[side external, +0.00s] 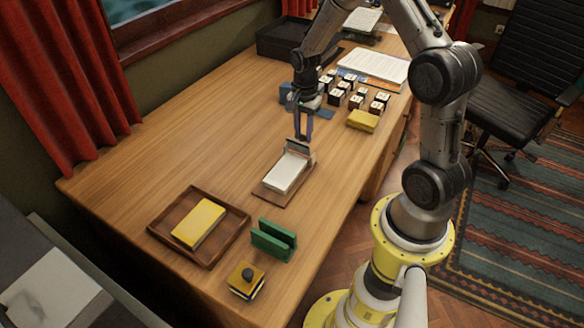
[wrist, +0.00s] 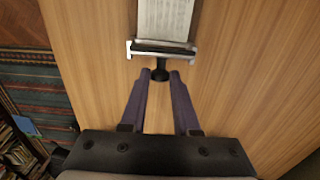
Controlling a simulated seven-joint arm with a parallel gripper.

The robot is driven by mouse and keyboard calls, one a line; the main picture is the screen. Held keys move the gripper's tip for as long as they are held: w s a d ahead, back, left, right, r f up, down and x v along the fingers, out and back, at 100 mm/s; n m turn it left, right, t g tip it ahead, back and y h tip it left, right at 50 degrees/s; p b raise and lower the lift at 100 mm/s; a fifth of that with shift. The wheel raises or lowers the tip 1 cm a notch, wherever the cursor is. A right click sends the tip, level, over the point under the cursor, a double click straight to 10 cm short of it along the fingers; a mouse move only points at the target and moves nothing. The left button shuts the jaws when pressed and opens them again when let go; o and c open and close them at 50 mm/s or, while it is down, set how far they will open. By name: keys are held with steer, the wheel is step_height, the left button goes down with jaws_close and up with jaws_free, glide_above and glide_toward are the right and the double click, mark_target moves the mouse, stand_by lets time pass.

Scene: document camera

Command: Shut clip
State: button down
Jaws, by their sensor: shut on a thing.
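A brown board (side external: 268,193) lies on the desk with a white sheaf of paper (side external: 287,173) on it. A grey metal clip (side external: 299,148) stands raised at the board's far end. In the wrist view the clip (wrist: 162,49) shows as a silver and dark bar across the paper's end, with a black knob (wrist: 160,75) on it. My gripper (side external: 303,136) points down at the clip. In the wrist view its purple fingers (wrist: 160,73) are on either side of the knob, shut on it. The clip's hinge is too small to make out.
A wooden tray (side external: 160,231) with a yellow pad, a green holder (side external: 266,246) and a yellow-black block (side external: 245,282) stand near the front. Several stamps (side external: 355,102) and a yellow block (side external: 362,121) stand behind my gripper. The desk's left middle is clear.

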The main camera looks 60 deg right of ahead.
steer(key=shift+a+r, duration=0.3)
steer(key=shift+a, duration=0.3)
steer(key=c, duration=0.6)
jaws_free()
steer(key=shift+o, duration=0.2)
step_height(320, 180, up, 8)
stand_by(0.8)
